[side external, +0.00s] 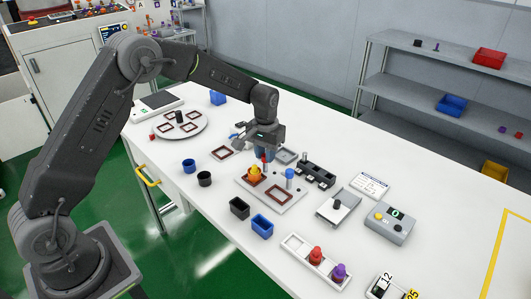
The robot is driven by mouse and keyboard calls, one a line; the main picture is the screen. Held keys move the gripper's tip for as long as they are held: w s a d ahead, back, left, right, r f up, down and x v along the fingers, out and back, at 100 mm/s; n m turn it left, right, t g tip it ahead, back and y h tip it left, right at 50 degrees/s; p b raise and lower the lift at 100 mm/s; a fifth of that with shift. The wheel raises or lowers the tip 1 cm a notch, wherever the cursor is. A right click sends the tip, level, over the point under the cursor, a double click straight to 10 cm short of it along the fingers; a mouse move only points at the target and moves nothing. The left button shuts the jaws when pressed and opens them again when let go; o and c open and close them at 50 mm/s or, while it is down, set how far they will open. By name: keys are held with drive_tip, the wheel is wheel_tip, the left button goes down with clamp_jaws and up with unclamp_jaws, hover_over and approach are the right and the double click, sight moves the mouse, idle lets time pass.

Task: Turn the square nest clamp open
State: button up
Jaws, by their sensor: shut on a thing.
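A pale fixture plate (291,203) lies mid-table with a brown square nest (279,194) and an orange piece (255,173) in another brown square seat. A blue-topped post (289,174) stands on the plate. A small red upright handle (264,160), seemingly the square nest clamp, stands behind the orange piece. My gripper (264,154) points down at the plate's back edge, shut on this red handle as far as I can see. The fingers hide its top, and the clamp's turn angle cannot be read.
A black block with posts (316,174) and a grey box with a lever (338,206) stand right of the plate. Black and blue bins (262,226) stand in front. A round turntable (200,130) with brown frames is at the back left.

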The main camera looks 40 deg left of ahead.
idle(0.4)
drive_tip(key=o, duration=0.9)
wheel_tip(320, 180, up, 14)
drive_tip(key=shift+f, duration=0.1)
